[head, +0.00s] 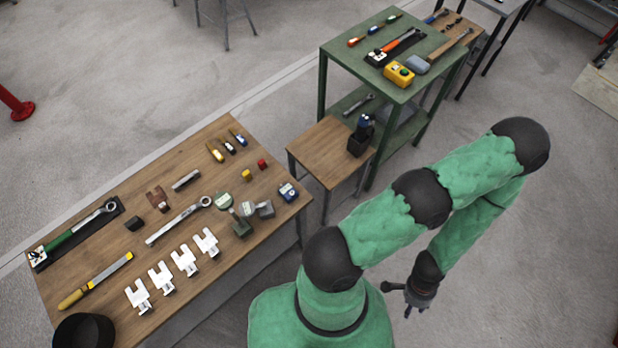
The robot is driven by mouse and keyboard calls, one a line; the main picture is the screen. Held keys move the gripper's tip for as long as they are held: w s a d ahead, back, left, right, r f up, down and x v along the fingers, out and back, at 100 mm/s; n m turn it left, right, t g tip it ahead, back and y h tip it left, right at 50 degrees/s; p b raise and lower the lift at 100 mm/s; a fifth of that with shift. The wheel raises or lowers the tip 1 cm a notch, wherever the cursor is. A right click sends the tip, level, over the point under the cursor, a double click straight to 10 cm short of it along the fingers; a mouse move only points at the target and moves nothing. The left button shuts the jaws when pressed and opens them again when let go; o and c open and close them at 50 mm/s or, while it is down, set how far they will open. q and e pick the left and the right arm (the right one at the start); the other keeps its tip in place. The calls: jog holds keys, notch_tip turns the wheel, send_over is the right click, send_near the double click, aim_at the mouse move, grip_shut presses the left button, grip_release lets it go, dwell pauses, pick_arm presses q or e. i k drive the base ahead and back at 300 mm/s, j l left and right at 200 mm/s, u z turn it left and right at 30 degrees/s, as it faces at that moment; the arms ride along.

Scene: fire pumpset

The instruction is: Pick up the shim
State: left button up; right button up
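Several white fork-shaped pieces with a slot, which look like shims, lie in a slanting row along the near edge of the wooden table in the head view: one at the left end (138,297), two in the middle (161,278) (184,260) and one at the right end (206,242). A brown slotted piece (158,199) lies farther back; I cannot tell if it is a shim too. My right gripper (397,300) hangs to the right of this table, well away from the pieces. Its small dark fingers appear spread and empty. My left gripper is not in view.
The wooden table (255,255) also holds wrenches, a file (95,281), small blocks and markers. A green bench (345,52) with tools and a small wooden table (322,160) stand at the back. Open floor lies at right. A dark rounded shape (84,332) covers the near left corner.

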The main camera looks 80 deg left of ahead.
aim_at(164, 279)
jog(key=u, duration=0.6)
jog(key=k+u, duration=0.1)
jog(key=u, duration=1.1)
jog(key=k+u, duration=0.1)
jog(key=u, duration=1.05)
jog(key=j+u, duration=0.1)
jog(key=u, duration=0.5)
jog(key=k+j+u, duration=0.1)
jog(key=u, duration=1.1)
jog(key=j+z, duration=0.1)
jog(key=z, duration=1.25)
jog(key=k+j+z, duration=0.1)
jog(key=j+z, duration=0.2)
jog(key=z, duration=0.15)
jog(key=k+j+z, duration=0.1)
jog(key=j+z, duration=0.15)
jog(key=z, duration=0.2)
jog(key=k+j+z, duration=0.15)
jog(key=z, duration=0.25)
jog(key=k+j+z, duration=0.2)
jog(key=z, duration=0.25)
